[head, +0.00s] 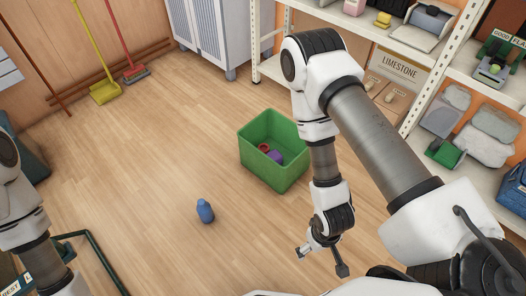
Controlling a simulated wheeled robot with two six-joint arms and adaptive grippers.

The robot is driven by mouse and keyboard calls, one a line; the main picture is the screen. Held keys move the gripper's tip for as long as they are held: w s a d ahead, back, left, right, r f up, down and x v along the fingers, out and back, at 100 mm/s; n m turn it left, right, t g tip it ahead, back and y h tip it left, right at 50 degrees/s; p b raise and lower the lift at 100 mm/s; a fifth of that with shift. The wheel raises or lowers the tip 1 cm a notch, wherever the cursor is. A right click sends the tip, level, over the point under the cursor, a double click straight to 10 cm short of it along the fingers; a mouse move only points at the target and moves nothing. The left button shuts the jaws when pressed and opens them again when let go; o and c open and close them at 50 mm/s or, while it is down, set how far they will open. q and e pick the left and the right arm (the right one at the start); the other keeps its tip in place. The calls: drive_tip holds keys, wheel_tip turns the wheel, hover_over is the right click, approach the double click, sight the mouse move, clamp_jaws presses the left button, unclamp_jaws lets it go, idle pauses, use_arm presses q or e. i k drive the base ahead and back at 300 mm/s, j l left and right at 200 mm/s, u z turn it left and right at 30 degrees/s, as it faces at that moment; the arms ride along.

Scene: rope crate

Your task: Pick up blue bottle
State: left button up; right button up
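A green crate (258,167) on the floor holds a red thing and a purple thing. Shelving (420,110) lines the right side. A grey cabinet, a yellow broom (104,92) and a red broom (135,73) stand at the back. The floor around the bottle is clear.

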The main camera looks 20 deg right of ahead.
sight(204, 209)
drive_tip(key=k, duration=1)
drive_tip(key=i+z, duration=0.2)
drive_tip(key=i, duration=0.55)
drive_tip(key=i+j+z, duration=0.2)
drive_tip(key=i, duration=0.5)
drive_tip(key=l, duration=0.1)
